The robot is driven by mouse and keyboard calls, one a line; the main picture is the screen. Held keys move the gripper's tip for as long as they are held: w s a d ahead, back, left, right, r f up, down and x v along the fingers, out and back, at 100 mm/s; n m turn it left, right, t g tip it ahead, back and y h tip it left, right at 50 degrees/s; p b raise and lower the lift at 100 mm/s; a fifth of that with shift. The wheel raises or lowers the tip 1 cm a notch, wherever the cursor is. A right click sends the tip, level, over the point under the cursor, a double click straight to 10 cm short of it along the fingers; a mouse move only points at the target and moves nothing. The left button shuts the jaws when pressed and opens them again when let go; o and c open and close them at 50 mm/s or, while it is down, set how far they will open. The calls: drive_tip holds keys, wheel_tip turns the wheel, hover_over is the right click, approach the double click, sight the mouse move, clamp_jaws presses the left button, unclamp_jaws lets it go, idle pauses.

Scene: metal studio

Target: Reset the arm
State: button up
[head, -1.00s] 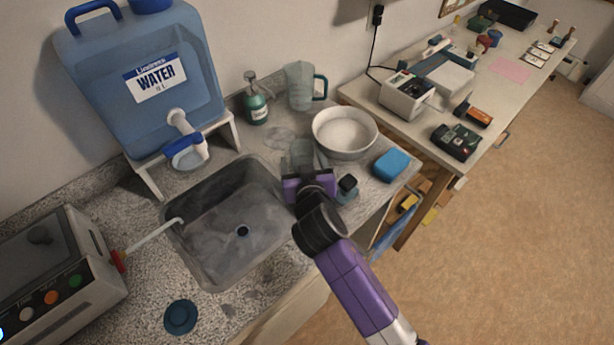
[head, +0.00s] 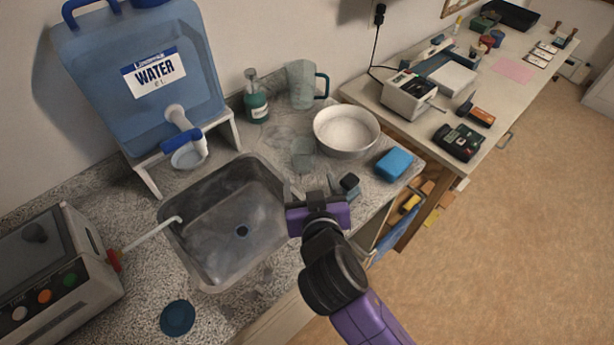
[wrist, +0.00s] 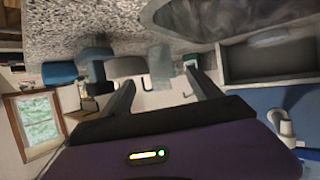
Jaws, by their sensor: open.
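My gripper (head: 310,187) is in the head view above the counter's front edge, just right of the sink. Its two fingers are apart with nothing between them. The wrist view shows the same spread fingers (wrist: 158,80) and the purple gripper body. My arm reaches in from the lower right of the head view.
The sink (head: 215,235) lies left of my gripper. A white bowl (head: 346,142), blue sponge (head: 394,163) and small dark-capped item (head: 349,184) are close on the right. A water jug (head: 150,100) stands behind the sink. Open floor (head: 530,240) lies right.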

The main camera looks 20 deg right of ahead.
drive_tip(key=shift+w+a+r+t, duration=0.15)
drive_tip(key=shift+r+t, duration=0.05)
drive_tip(key=shift+t, duration=0.1)
drive_tip(key=s+a+r+n+t+y, duration=0.3)
drive_tip(key=s+a+r+n+y, duration=0.1)
drive_tip(key=s+a+n+y, duration=0.1)
drive_tip(key=s+d+m, duration=0.1)
drive_tip(key=s+d, duration=0.3)
drive_tip(key=s, duration=0.9)
drive_tip(key=s+d+m+g+h, duration=0.1)
drive_tip(key=s+d, duration=0.3)
drive_tip(key=s, duration=1)
drive_tip(key=shift+s+f, duration=0.15)
drive_tip(key=shift+s, duration=0.05)
drive_tip(key=shift+s+d+f+g, duration=0.15)
drive_tip(key=shift+s+f+g, duration=0.15)
drive_tip(key=shift+s, duration=0.1)
drive_tip(key=shift+c, duration=0.2)
